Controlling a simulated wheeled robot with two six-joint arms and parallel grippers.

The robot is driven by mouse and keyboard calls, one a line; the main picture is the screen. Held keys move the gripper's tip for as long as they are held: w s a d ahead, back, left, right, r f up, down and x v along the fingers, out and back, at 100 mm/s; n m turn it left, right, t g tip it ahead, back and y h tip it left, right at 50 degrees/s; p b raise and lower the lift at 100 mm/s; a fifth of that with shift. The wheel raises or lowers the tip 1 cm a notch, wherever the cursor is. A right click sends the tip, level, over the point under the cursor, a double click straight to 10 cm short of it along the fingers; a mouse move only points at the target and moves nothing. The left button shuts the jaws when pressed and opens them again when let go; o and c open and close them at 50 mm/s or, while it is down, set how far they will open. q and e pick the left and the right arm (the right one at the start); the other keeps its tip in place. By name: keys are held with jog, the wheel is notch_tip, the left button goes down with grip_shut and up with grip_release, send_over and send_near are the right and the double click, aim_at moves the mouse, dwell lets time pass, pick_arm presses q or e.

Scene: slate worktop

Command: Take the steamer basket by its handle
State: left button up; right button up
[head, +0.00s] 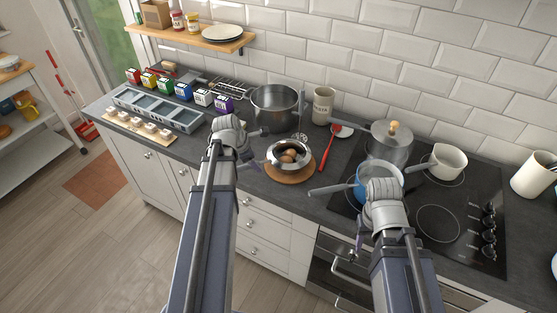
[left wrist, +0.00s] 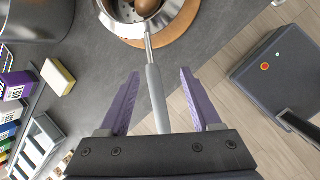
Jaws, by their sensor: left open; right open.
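The steamer basket (head: 273,153) is a shiny metal bowl with holes and brown eggs in it. It rests on a round wooden board (head: 292,178). In the left wrist view the basket (left wrist: 171,14) is at the top, cut off by the frame. Its grey handle (left wrist: 154,88) points toward my left gripper (left wrist: 159,73). The gripper's purple fingers are open, one on each side of the handle in that view, with gaps on both sides. I cannot tell how deep the handle sits. My right gripper (head: 356,246) is open, low in front of the counter, partly hidden by its arm.
A large steel pot (head: 277,105) stands behind the basket. A red spoon (head: 328,148) lies to its right. A blue pan (head: 368,178), a lidded pot (head: 388,148) and a white saucepan (head: 449,161) are on the hob. A yellow sponge (left wrist: 58,77) lies left of the handle.

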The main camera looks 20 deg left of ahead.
aim_at(271, 162)
pick_arm(q)
jog(key=shift+w+a+r+n, duration=0.1)
jog(key=shift+a+n, duration=0.55)
jog(key=shift+n, duration=0.15)
jog(key=b+x, duration=0.7)
jog(key=x, duration=0.1)
jog(key=shift+a, duration=0.15)
grip_shut()
dwell(1.1)
